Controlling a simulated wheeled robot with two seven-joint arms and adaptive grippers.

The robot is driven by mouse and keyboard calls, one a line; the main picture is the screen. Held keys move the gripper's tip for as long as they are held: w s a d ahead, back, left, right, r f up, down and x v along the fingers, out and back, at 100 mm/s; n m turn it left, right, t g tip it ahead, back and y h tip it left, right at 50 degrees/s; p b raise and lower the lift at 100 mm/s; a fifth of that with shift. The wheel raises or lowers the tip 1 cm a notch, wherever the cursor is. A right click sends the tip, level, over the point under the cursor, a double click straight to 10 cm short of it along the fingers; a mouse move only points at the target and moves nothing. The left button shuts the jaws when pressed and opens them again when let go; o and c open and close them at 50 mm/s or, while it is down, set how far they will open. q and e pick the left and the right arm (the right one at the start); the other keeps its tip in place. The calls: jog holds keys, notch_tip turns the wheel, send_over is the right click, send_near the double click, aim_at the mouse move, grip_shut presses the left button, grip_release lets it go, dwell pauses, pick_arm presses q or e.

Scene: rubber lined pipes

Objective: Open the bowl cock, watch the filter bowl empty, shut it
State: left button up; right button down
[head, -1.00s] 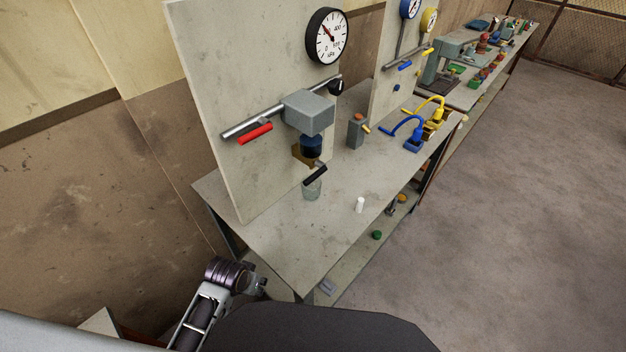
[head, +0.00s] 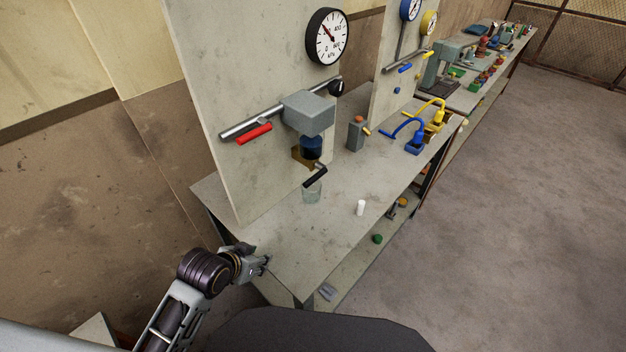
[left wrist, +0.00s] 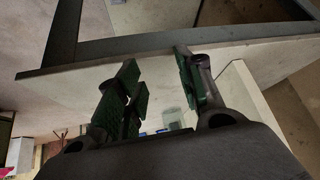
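The filter has a grey block housing (head: 308,113) on a pipe, with a dark blue bowl (head: 311,148) below it and a brass-coloured part (head: 301,155) beside the bowl. The bowl cock's black handle (head: 315,177) slants under the bowl. A clear glass (head: 312,194) stands on the bench below. The liquid level in the bowl cannot be made out. My left gripper (head: 267,264) is at the bench's near left edge, well short of the cock. In the left wrist view its fingers (left wrist: 155,62) are apart with nothing between them. My right gripper is out of view.
A red lever (head: 253,133) and a black knob (head: 336,87) sit on the pipe, below a gauge (head: 327,37) on the upright panel (head: 240,70). The bench's front left is clear.

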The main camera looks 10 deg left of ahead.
aim_at(313, 177)
pick_arm(q)
jog(key=w+d+r+m+t+h, duration=0.1)
jog(key=w, duration=0.1)
jog(key=w+d+r+m+t+h, duration=0.1)
jog(key=w+d+r+t, duration=0.1)
jog(key=w+d+r+m+t+h, duration=0.1)
jog(key=w+r+h, duration=0.1)
jog(key=shift+d, duration=0.2)
notch_tip(313, 177, up, 8)
jog(key=w+m+t+h, duration=0.1)
jog(key=m+t+h, duration=0.1)
jog(key=t+h, duration=0.2)
jog(key=shift+w+d+h, duration=0.25)
jog(key=shift+d+h, duration=0.15)
jog(key=shift+w+d+r, duration=0.1)
jog(key=shift+w, duration=0.1)
jog(key=shift+p+x, duration=0.65)
jog(key=shift+x, duration=6.05)
jog(key=shift+c, duration=0.4)
grip_shut()
